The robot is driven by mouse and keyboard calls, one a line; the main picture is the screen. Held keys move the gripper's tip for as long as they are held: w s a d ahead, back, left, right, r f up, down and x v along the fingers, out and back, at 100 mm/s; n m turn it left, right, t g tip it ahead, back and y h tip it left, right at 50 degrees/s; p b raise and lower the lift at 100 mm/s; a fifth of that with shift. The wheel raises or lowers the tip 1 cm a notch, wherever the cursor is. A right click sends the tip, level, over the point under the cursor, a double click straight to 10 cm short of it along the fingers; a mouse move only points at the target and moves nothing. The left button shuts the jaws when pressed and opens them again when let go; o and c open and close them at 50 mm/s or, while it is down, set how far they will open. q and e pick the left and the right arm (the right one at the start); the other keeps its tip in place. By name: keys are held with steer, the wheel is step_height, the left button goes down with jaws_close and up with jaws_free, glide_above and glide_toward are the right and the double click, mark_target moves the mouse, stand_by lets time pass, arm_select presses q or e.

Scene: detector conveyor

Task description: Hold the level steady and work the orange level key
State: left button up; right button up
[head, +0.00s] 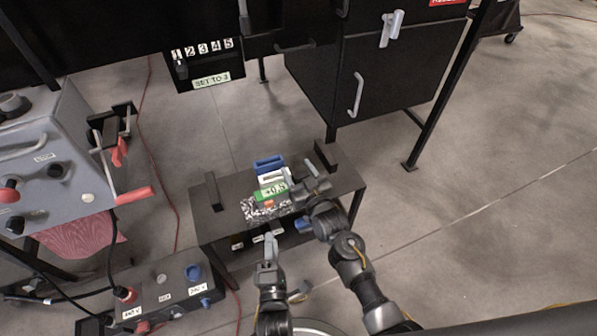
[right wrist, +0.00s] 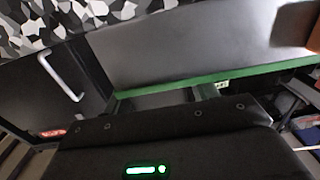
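The level, with a green display (head: 273,190), sits on the small black table in the head view. A small orange key (head: 269,203) shows just below the display. A black-and-white camouflage-patterned block (head: 256,211) lies in front of it. My right gripper (head: 305,188) is at the right side of the display, close to it; contact cannot be told. My left gripper (head: 270,239) is in front of the table's near edge, below the key and apart from it. The finger gaps are too small to read. The right wrist view shows a camouflage surface (right wrist: 80,18) close at the top.
The black table (head: 207,222) has upright posts at both ends. Blue (head: 268,164) and white pieces stand behind the display. A grey control box (head: 45,160) with a red handle is at left, a button box (head: 165,290) at lower left. A black cabinet (head: 385,80) stands behind.

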steer(key=c, duration=0.9)
steer(key=shift+s+f, duration=0.1)
steer(key=shift+f, duration=0.1)
stand_by(0.4)
arm_select(q)
jaws_close()
steer(key=shift+s, duration=0.1)
arm_select(e)
steer(key=shift+f, duration=0.15)
stand_by(1.4)
